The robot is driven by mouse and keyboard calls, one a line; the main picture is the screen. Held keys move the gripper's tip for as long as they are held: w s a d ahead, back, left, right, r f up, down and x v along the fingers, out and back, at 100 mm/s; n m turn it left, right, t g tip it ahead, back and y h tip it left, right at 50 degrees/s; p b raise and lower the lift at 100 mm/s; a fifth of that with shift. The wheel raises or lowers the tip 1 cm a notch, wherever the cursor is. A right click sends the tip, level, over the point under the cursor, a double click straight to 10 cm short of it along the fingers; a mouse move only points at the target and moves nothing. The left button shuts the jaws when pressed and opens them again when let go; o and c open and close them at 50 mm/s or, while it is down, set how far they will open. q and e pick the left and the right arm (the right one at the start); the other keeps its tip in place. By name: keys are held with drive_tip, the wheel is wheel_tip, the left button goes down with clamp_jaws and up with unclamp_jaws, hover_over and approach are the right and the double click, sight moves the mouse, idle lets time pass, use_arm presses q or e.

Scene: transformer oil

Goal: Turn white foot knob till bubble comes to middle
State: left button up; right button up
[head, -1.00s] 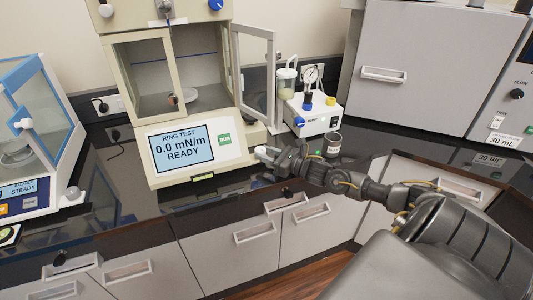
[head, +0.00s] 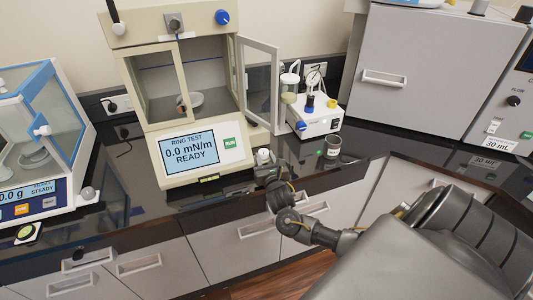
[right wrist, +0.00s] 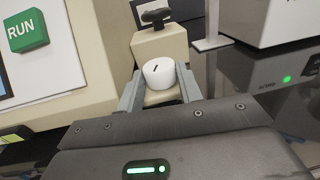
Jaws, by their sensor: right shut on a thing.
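The white foot knob (head: 263,155) stands at the front right corner of the ring test instrument (head: 160,125). In the right wrist view the knob (right wrist: 159,74) is a white cap with a short dark mark on top. My right gripper (head: 265,166) is shut on it, with one finger on each side in the right wrist view. A small yellow-green level strip (head: 209,178) shows at the instrument's front edge; its bubble is too small to make out. The strip's end also shows in the right wrist view (right wrist: 14,138). My left gripper is out of view.
A balance (head: 42,145) with its own pale foot knob (head: 88,194) stands at left, a round green disc (head: 25,232) before it. A pump unit (head: 314,118) and a small cup (head: 332,147) stand right of the instrument. The instrument's glass door (head: 260,82) is open.

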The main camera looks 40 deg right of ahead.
drive_tip(key=shift+a+r+m+g+h+p, duration=0.1)
drive_tip(key=shift+m+g+h+p, duration=0.45)
drive_tip(key=shift+h, duration=0.25)
drive_tip(key=o, duration=1)
drive_tip(key=shift+a, duration=0.1)
